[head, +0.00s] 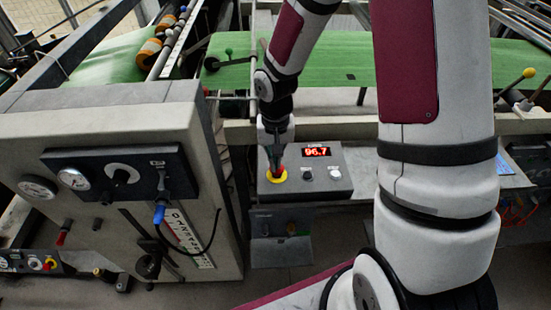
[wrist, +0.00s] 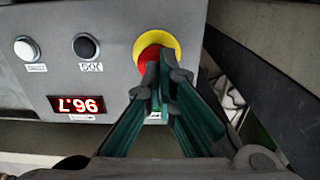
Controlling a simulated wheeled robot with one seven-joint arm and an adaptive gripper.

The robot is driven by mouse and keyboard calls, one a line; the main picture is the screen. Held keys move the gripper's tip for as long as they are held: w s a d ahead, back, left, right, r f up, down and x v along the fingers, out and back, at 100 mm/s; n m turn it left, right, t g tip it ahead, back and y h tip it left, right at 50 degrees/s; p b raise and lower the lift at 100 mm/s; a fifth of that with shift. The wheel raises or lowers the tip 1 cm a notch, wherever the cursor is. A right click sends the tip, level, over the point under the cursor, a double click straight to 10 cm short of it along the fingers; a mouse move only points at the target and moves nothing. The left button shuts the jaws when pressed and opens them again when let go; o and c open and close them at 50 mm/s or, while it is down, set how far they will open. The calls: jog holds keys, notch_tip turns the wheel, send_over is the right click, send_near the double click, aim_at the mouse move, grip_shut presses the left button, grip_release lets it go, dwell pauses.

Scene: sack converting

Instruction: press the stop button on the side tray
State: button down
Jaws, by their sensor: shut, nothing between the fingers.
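The stop button is red on a yellow ring. In the head view the stop button (head: 278,175) sits at the left end of the grey control box, right under my fingertips. In the wrist view the stop button (wrist: 153,54) is partly covered by the fingers. My gripper (head: 276,163) points down at it, shut and empty. In the wrist view the fingertips of my gripper (wrist: 160,72) overlap the red cap. I cannot tell whether they touch it. The side tray's control box (head: 325,158) also has a red display (head: 316,152) reading 96.7.
A black button (wrist: 86,46) and a white button (wrist: 27,49) sit beside the stop button on the same box. A large grey machine cabinet (head: 120,200) with gauges stands close on the left. A green belt (head: 350,65) runs behind.

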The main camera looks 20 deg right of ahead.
jog(key=shift+f+b, duration=0.4)
jog(key=shift+f, duration=0.3)
jog(key=shift+s+f, duration=0.2)
jog(key=shift+f, duration=0.3)
notch_tip(320, 180, up, 14)
jog(key=p, duration=0.2)
jog(key=s+r+n+t, duration=0.25)
jog(key=s+r, duration=0.55)
jog(key=r, duration=0.6)
jog(key=s+r+n+t, duration=0.1)
jog(key=s+r, duration=0.4)
jog(key=s, duration=0.6)
jog(key=shift+s+d+t, duration=0.25)
jog(key=shift+d+t, duration=0.15)
jog(key=shift+t, duration=0.45)
